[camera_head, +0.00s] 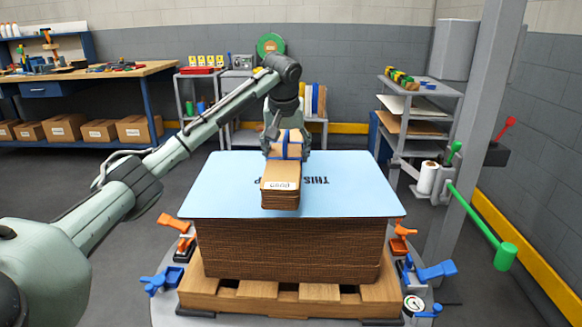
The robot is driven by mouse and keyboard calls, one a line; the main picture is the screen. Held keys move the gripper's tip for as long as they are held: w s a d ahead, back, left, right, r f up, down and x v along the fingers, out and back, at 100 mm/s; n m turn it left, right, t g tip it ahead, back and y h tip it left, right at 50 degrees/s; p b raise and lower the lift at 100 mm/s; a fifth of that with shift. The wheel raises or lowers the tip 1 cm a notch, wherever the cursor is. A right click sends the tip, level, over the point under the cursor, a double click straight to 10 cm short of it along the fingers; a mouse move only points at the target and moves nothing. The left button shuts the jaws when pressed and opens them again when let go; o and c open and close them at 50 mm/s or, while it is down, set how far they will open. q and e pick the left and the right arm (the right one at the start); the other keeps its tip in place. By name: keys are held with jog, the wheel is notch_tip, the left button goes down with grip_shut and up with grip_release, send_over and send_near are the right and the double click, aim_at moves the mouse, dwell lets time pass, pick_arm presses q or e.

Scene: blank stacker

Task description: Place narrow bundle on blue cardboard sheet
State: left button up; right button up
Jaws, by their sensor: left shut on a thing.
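A narrow bundle (281,183) of brown cardboard with a white label and a blue strap is in the middle of the view. My left gripper (287,149) is shut on its far end, from above. The bundle points toward me and overlaps the blue cardboard sheet (225,184) in the picture. I cannot tell whether it touches the sheet. The sheet lies on top of a brown cardboard stack (290,250) and carries dark printed letters, partly hidden by the bundle. My right gripper is not in view.
The stack stands on a wooden pallet (253,289) with orange and blue clamps (433,271) at its corners. A grey post and a green lever (474,215) stand at the right. A workbench (100,74) and shelves (424,117) stand at the back.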

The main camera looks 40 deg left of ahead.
pick_arm(q)
jog(key=shift+w+d+f, duration=0.2)
jog(key=shift+w+f, duration=0.2)
jog(key=shift+w, duration=0.2)
jog(key=shift+f, duration=2)
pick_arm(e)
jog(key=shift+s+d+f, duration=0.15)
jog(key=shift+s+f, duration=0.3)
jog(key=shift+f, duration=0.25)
pick_arm(q)
jog(key=shift+f, duration=0.1)
jog(key=o, duration=1.3)
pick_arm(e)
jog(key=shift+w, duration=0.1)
